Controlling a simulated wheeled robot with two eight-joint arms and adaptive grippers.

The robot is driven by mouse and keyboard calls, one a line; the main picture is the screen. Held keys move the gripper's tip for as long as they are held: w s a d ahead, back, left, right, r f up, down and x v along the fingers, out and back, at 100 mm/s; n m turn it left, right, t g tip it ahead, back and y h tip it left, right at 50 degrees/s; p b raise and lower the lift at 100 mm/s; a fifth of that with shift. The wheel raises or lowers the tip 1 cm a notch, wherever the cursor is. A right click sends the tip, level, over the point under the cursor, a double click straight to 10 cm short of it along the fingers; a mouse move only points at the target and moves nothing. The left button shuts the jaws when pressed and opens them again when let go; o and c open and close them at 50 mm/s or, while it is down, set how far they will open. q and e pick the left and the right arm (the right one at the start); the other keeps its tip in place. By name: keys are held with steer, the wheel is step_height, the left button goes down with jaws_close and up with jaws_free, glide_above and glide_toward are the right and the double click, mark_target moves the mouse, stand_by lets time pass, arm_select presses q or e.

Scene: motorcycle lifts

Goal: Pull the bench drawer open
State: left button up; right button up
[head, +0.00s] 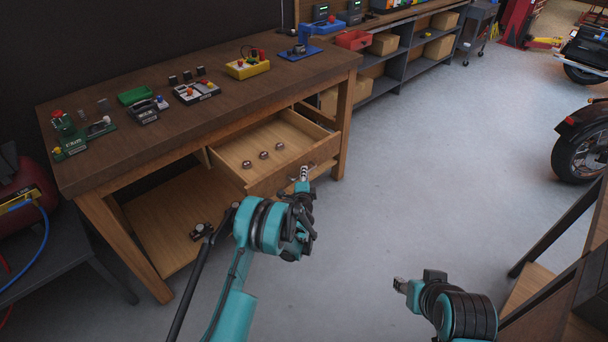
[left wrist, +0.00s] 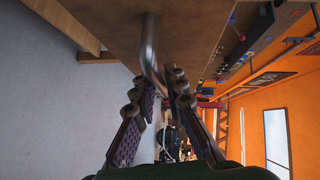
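The wooden bench drawer (head: 272,150) stands well out from under the bench top, with several small round metal parts on its floor. Its metal bar handle (left wrist: 151,50) is on the drawer front. My left gripper (head: 303,178) is at the drawer front in the head view. In the left wrist view its two fingers (left wrist: 160,84) close in on either side of the handle and appear to hold it. My right gripper (head: 416,283) is low at the right, away from the bench; its finger opening is not clear.
The workbench (head: 207,105) carries a green tray (head: 135,94), a yellow box (head: 247,68) and several small devices. A lower shelf lies under it. Grey floor (head: 430,160) is clear to the right, with motorcycles beyond. A red compressor is at far left.

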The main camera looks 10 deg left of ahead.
arm_select(q)
steer(key=shift+o, duration=1)
steer(key=s+r, duration=0.1)
steer(key=s, duration=0.6)
steer(key=shift+s+d, duration=0.2)
steer(key=shift+d, duration=0.25)
